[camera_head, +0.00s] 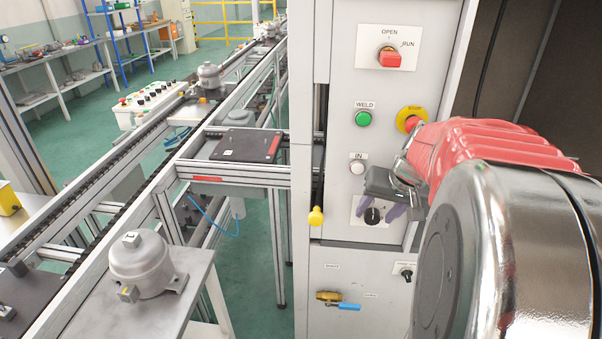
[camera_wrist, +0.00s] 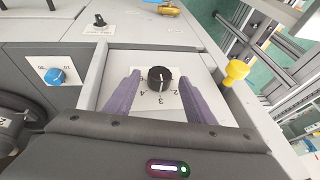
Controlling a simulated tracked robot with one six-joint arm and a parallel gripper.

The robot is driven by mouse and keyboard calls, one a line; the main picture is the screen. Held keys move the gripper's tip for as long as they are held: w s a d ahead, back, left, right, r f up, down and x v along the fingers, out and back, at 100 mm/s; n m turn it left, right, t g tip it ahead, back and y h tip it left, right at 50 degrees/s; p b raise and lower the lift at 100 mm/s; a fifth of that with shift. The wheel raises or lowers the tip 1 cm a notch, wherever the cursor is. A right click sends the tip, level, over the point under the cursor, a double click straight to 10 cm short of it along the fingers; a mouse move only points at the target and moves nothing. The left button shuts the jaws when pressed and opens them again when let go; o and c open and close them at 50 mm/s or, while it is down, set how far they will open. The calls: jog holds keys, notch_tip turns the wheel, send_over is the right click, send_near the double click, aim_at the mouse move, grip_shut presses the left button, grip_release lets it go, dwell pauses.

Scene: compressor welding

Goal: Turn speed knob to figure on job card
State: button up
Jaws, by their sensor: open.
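The speed knob is most likely the black round knob (camera_wrist: 159,79) on a white plate with figures around it, among them 2, 3 and 4. A pale line on it points roughly toward the 3 side; the exact setting is hard to read. In the head view the knob (camera_head: 372,215) is low on the grey panel. My gripper (camera_wrist: 160,75) is open, its purple fingers on either side of the knob; I cannot tell whether they touch it. In the head view my gripper (camera_head: 378,207) is at the panel front. I cannot make out a job card.
The panel carries a red OPEN/RUN switch (camera_head: 389,58), a green WELD button (camera_head: 363,118), a red stop button (camera_head: 411,119) and a white IN button (camera_head: 357,167). A yellow knob (camera_head: 316,216) sticks out at the left. A blue knob (camera_wrist: 61,76) is in the wrist view.

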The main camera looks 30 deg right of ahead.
jog(key=shift+x, duration=0.85)
jog(key=c, duration=1.1)
